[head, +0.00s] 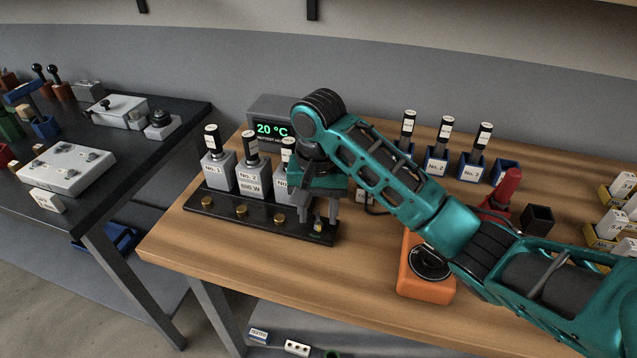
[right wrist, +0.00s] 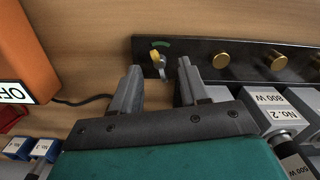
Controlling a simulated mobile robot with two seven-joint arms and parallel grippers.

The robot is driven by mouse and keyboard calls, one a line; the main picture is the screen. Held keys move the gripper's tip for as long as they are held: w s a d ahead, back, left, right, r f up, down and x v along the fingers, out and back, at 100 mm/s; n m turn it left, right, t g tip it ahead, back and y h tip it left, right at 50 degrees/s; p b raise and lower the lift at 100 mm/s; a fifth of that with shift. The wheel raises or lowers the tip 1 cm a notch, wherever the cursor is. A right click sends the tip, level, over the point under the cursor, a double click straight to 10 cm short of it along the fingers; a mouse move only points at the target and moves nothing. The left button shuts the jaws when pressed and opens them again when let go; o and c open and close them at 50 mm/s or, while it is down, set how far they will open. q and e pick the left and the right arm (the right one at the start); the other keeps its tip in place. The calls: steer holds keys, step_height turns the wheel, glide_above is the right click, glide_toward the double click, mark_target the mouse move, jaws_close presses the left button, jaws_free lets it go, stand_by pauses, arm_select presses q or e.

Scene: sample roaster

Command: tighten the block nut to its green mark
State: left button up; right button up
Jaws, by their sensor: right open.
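The block nut (right wrist: 156,57) is at the end of a black rail (right wrist: 200,47), in the right wrist view. In the head view the nut (head: 318,224) shows small at the right end of the rail (head: 222,207). My right gripper (right wrist: 160,67) is open, with one finger on each side of the nut and a gap to both. The fingertips point at the rail; whether they reach down to the nut's height is unclear. My left gripper is out of view.
Several brass knobs (head: 241,210) line the rail, with grey heater blocks (head: 217,170) behind. A display (head: 271,129) reads 20 °C. An orange switch box (head: 425,290) stands right of the rail, with a dark cable nearby. Bare table lies in front.

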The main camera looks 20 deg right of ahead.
mark_target(319, 218)
step_height(319, 218, up, 12)
steer(key=shift+f, duration=0.15)
stand_by(0.4)
